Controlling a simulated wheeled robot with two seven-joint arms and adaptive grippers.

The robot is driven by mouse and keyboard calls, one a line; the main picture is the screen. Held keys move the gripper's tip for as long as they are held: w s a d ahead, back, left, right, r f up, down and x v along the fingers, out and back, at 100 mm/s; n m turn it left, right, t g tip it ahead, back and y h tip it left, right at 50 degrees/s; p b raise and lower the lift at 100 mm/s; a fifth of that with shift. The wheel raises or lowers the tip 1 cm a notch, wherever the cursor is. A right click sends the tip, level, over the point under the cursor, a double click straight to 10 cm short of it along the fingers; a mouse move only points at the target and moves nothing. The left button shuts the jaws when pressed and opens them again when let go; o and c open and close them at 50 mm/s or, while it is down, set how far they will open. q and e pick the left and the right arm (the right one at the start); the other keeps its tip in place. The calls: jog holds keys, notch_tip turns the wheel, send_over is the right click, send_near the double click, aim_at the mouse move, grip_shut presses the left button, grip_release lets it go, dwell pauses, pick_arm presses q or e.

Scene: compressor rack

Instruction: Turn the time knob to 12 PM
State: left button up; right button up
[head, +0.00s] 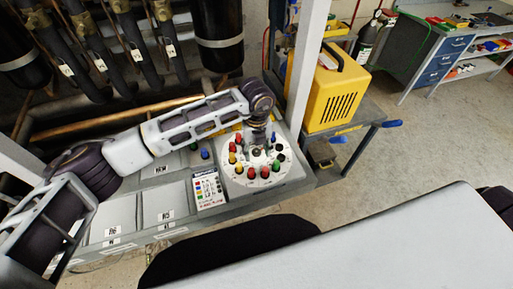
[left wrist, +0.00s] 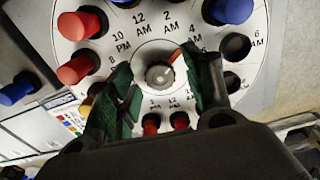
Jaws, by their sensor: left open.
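The time knob (left wrist: 160,74) is a small grey round knob at the centre of a white round dial (left wrist: 215,50) with printed hours. An orange-red pointer (left wrist: 179,60) lies at the knob's upper right, toward the 2 AM and 4 AM labels. Some labels at the bottom are partly hidden by my gripper. My left gripper (left wrist: 160,88) is open, with one dark green finger on each side of the knob and gaps visible between. In the head view it (head: 257,149) is above the dial's middle (head: 240,178). My right gripper is not in view.
A yellow machine (head: 327,95) sits on a cart to the right. Pipes and black cylinders (head: 217,35) stand behind.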

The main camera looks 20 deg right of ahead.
pick_arm(q)
jog(key=c, duration=1)
